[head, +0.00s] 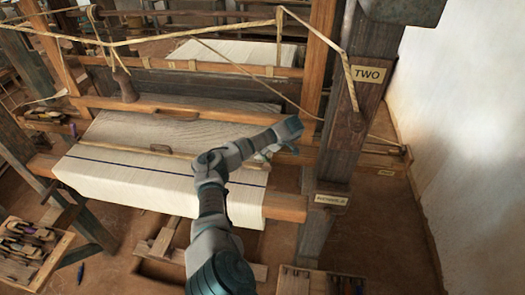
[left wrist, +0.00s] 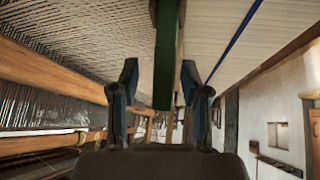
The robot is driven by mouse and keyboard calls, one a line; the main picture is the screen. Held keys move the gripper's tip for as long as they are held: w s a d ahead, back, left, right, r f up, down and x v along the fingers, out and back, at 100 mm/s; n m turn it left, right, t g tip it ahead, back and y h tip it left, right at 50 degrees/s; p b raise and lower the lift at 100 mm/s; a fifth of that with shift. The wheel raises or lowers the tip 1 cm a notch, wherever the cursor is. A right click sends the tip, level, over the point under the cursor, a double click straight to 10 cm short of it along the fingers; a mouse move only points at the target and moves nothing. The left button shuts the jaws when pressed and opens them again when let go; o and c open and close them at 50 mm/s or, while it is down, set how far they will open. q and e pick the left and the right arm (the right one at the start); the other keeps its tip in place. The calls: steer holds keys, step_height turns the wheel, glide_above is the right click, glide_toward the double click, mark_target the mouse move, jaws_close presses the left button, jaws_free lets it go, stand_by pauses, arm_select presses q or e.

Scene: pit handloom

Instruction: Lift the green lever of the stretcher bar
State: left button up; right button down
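The green lever (left wrist: 166,62) hangs down from the top centre in the left wrist view. My left gripper (left wrist: 158,85) is open, with one finger on each side of the lever. A gap shows on both sides, narrower on the right. In the head view my left gripper (head: 262,156) is partly hidden by my own arm, over the right part of the cloth. The stretcher bar (head: 150,149) lies across the white cloth; my arm hides part of it. I cannot make out the lever in the head view. My right gripper is in neither view.
White cloth (head: 140,181) with a dark blue line covers the front of the loom. A thick post (head: 348,125) labelled TWO stands right of my arm, near a white wall (head: 450,120). Cords hang above. A tool tray (head: 30,250) is at lower left.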

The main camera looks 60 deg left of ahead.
arm_select(q)
steer(key=v, duration=1.2)
stand_by(0.4)
steer(key=shift+f, duration=0.1)
